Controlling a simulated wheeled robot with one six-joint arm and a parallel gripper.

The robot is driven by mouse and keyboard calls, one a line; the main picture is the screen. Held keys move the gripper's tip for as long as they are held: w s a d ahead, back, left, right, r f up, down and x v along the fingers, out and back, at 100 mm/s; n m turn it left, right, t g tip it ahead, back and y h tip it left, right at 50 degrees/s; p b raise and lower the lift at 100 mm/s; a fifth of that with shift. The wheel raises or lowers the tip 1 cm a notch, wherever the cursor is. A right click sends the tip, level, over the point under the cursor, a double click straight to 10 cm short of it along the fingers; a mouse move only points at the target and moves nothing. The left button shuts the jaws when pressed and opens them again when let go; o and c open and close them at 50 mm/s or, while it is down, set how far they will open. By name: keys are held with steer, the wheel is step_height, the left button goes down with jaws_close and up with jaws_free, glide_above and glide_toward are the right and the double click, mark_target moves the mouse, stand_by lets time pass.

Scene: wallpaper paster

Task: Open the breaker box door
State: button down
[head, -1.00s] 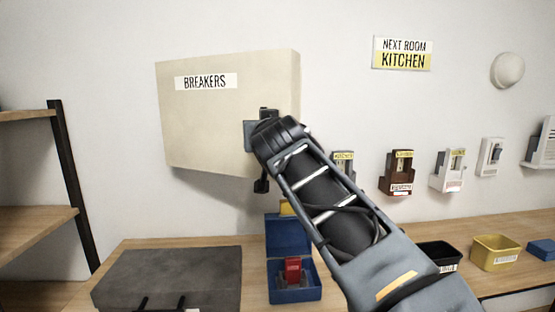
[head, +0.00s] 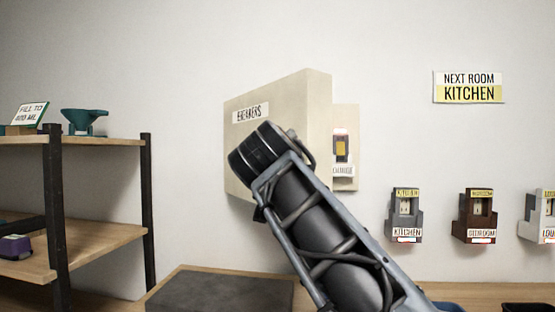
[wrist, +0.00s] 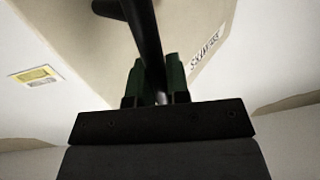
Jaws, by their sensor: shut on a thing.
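The breaker box door (head: 288,102) is a thick beige panel with a "BREAKERS" label, and it stands partly open, its right side away from the wall. Behind it on the right, part of the box interior (head: 346,185) shows. My gripper is hidden behind my arm in the head view. In the wrist view its green fingers (wrist: 158,84) are shut on the dark bar handle (wrist: 146,38) of the door.
Inside the box is a red and yellow switch (head: 341,147) with a label. Small labelled wall units (head: 405,215) hang to the right. A shelf (head: 95,240) stands on the left.

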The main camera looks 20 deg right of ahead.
steer(key=shift+f, duration=0.15)
steer(key=c, duration=1.1)
jaws_free()
steer(key=shift+s, duration=0.1)
steer(key=v, duration=1.4)
steer(key=shift+b, duration=0.45)
